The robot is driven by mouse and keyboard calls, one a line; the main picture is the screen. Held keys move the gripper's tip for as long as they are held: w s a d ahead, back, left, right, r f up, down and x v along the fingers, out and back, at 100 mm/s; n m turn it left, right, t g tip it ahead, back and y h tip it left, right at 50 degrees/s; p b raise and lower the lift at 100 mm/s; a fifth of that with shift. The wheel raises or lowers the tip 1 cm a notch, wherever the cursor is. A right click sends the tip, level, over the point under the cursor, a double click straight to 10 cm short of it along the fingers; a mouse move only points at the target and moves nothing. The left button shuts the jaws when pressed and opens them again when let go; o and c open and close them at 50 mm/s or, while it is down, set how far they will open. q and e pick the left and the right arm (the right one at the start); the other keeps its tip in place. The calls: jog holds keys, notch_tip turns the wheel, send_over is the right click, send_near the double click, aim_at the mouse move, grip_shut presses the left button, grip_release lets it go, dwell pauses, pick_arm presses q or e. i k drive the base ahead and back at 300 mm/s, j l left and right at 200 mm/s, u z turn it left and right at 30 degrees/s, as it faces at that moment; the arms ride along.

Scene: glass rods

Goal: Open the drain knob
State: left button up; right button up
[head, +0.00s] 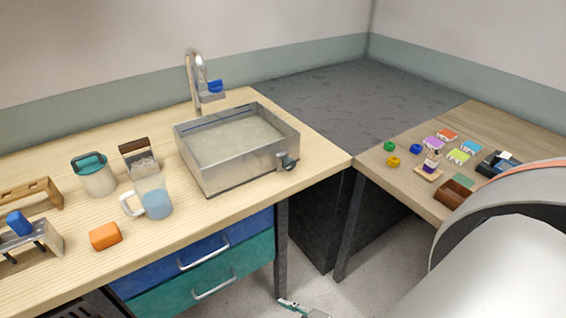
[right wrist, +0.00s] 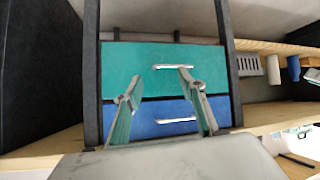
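The drain knob (head: 287,162) is a small dark grey fitting on the outside of the metal sink (head: 225,172), near its front right corner. Its exact turn position is too small to tell. The sink holds cloudy grey-looking water. My right gripper (right wrist: 156,88) is open and empty in the right wrist view, facing the drawers with the picture upside down. In the head view, part of a gripper shows at the bottom edge, low beside the table leg and well below the knob. My left gripper is not in view.
A faucet (head: 195,80) with a blue handle stands behind the sink. Blue and teal drawers (head: 240,238) are below. A side table (head: 400,178) with small items is right, across a gap.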

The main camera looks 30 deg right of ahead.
aim_at(289, 164)
jog(key=z, duration=1)
